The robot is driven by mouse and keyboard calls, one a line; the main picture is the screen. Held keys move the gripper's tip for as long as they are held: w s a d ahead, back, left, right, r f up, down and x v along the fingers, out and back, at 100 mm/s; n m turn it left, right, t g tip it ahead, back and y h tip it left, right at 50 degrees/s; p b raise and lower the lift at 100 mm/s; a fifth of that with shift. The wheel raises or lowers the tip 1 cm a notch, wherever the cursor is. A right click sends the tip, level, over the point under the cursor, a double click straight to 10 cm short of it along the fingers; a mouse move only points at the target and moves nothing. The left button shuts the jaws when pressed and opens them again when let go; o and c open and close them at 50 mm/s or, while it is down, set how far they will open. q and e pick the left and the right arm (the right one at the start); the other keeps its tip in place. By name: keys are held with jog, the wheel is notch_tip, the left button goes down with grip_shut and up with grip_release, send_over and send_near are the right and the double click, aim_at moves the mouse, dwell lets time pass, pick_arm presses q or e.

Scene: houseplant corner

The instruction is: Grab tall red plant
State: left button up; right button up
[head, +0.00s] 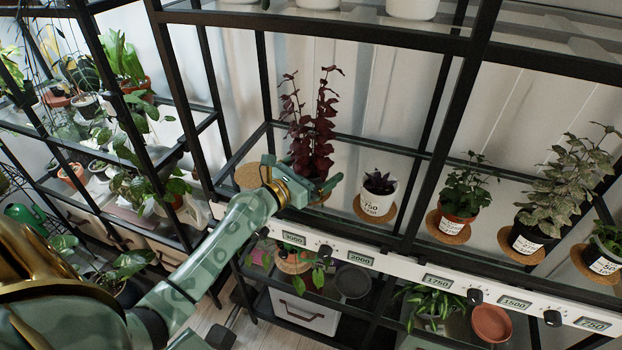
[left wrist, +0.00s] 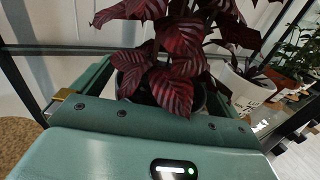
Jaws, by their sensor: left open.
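The tall red plant (head: 312,125) stands upright on the shelf in the head view, with dark red leaves on several stems. Its lower part is behind my left gripper (head: 300,180). In the left wrist view the red plant (left wrist: 172,85) fills the upper middle, and its dark pot (left wrist: 205,100) shows under the leaves. My left gripper is open, its fingers on either side of the pot. I cannot tell whether they touch it. My right gripper is in neither view.
A white pot (head: 377,203) with a small dark plant stands on a cork mat to the right. An empty cork mat (head: 246,178) lies to the left. More potted plants stand farther right.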

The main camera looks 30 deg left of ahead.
pick_arm(q)
jog(key=c, duration=1.1)
